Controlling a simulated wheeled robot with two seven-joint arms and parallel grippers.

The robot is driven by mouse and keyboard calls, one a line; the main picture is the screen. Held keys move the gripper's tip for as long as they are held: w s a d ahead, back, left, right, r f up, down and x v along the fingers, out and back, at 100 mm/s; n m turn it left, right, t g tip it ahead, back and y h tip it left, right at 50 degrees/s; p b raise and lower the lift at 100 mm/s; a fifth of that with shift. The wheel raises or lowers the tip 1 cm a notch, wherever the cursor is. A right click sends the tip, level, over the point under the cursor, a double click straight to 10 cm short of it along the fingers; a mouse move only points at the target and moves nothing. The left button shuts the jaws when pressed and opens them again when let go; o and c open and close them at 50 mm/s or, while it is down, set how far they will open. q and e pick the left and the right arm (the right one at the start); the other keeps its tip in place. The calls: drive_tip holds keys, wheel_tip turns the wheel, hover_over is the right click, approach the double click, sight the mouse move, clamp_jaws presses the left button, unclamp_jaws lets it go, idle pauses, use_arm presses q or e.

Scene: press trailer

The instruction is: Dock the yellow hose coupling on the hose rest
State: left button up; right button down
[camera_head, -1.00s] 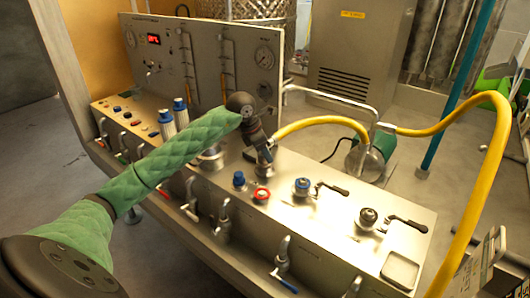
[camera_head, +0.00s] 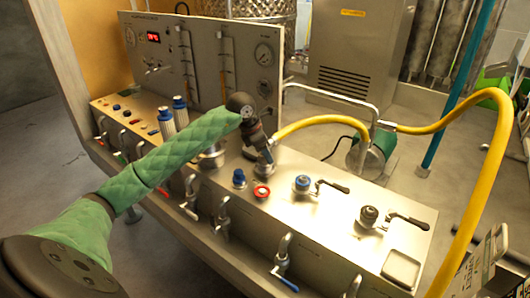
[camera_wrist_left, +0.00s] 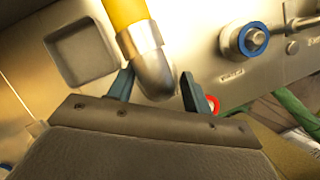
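The yellow hose (camera_head: 318,121) arcs in from the right and ends at my left gripper (camera_head: 266,163) above the bench top. In the left wrist view, the hose coupling (camera_wrist_left: 152,68), a grey metal end on the yellow hose, lies between the two dark fingers of my left gripper (camera_wrist_left: 157,88). The fingers stand apart, one on each side, with a narrow gap at the right finger; firm contact does not show. I cannot tell for certain which fitting is the hose rest. My right gripper is out of view.
The bench carries a red-ringed port (camera_head: 261,192), a blue-capped valve (camera_head: 302,183), a dark-capped valve (camera_head: 369,215) with a lever, and a square recess (camera_head: 402,267). An upright gauge panel (camera_head: 205,60) stands behind my left gripper. A bent metal pipe (camera_head: 340,97) runs behind the bench.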

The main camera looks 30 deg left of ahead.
use_arm(q)
drive_tip(key=p+v, duration=0.1)
drive_tip(key=v, duration=1)
idle(1.1)
idle(0.5)
